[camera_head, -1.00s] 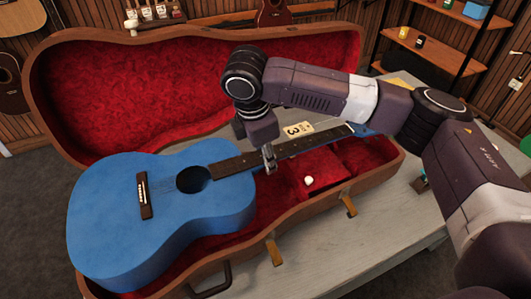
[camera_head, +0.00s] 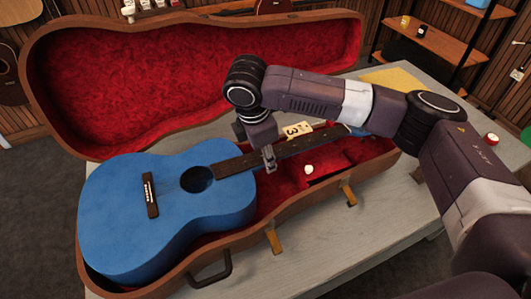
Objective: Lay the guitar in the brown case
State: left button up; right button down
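The blue guitar (camera_head: 215,222) lies face up in the open brown case (camera_head: 291,222), with its body in the wide left end and its neck (camera_head: 300,145) pointing right. The case has a red plush lining, and its lid (camera_head: 190,75) stands open behind. The body appears to sit down inside the near rim. My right gripper (camera_head: 269,158) comes down from above onto the neck near the body, with its fingers closed around the neck. The headstock is partly hidden behind my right arm. My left gripper is not in view.
The case rests on a grey wooden table (camera_head: 335,255) with bare room in front. A small white round item (camera_head: 309,169) and a tag marked 3 (camera_head: 297,130) are in the case by the neck. Shelves (camera_head: 440,40) stand at the back right.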

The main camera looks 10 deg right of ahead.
jog(key=shift+x, duration=1.1)
jog(key=shift+a+f, duration=0.2)
jog(key=shift+a, duration=0.05)
jog(key=c, duration=1.4)
grip_release()
jog(key=shift+s, duration=0.15)
jog(key=shift+o, duration=0.4)
jog(key=shift+s+d+f, duration=0.1)
jog(key=shift+f, duration=0.15)
jog(key=v, duration=1.2)
jog(key=shift+r, duration=0.25)
